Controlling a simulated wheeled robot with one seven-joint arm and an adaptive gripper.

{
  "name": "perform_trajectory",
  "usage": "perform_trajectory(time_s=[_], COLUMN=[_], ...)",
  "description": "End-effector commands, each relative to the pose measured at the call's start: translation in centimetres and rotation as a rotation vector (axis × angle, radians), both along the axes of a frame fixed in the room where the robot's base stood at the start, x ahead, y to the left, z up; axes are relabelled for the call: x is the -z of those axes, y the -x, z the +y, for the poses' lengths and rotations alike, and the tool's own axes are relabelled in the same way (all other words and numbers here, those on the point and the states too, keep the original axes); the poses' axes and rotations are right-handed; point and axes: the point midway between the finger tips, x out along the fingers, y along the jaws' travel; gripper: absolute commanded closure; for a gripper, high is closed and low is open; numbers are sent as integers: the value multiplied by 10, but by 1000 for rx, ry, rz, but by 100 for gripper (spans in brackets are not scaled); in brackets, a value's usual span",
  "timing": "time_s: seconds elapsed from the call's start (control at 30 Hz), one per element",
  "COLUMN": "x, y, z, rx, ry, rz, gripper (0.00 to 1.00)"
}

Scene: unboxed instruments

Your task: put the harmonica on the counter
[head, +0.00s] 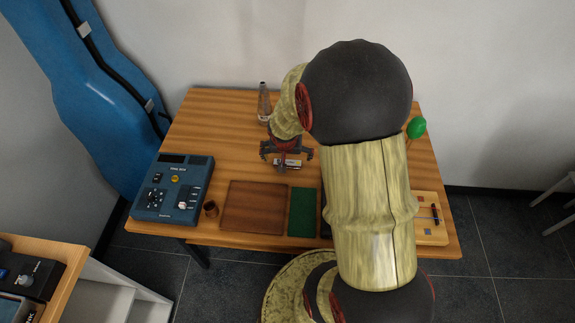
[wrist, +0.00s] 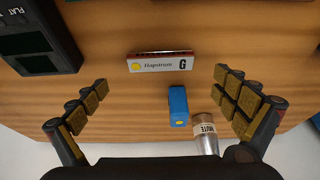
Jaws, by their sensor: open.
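The harmonica (wrist: 160,62) lies on the wooden table (head: 220,120), its pale face with "Hapstrum" and a "G" turned to the wrist camera. In the head view the harmonica (head: 288,164) is small and partly covered by my gripper (head: 286,156). My gripper (wrist: 163,95) is open and empty above the table, its padded fingers spread wide. In the wrist view the harmonica is between the two fingers from left to right but farther up the picture, apart from both. I cannot tell for sure which surface is called the counter.
A small blue box (wrist: 178,106) and a metal mute (wrist: 205,134) are close to the harmonica. A blue device (head: 174,187), brown board (head: 254,207) and green mat (head: 302,211) lie along the front. A wooden-topped shelf (head: 62,265) stands at lower left. My arm hides the table's right middle.

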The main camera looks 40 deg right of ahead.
Motion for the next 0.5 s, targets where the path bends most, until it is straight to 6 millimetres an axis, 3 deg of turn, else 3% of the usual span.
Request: perform_trajectory(time_s=[0.23, 0.5], x=[37, 40], y=[-8, -11], z=[-8, -10], rx=[0, -1], ry=[-2, -1], rz=[3, 2], gripper=[2, 2])
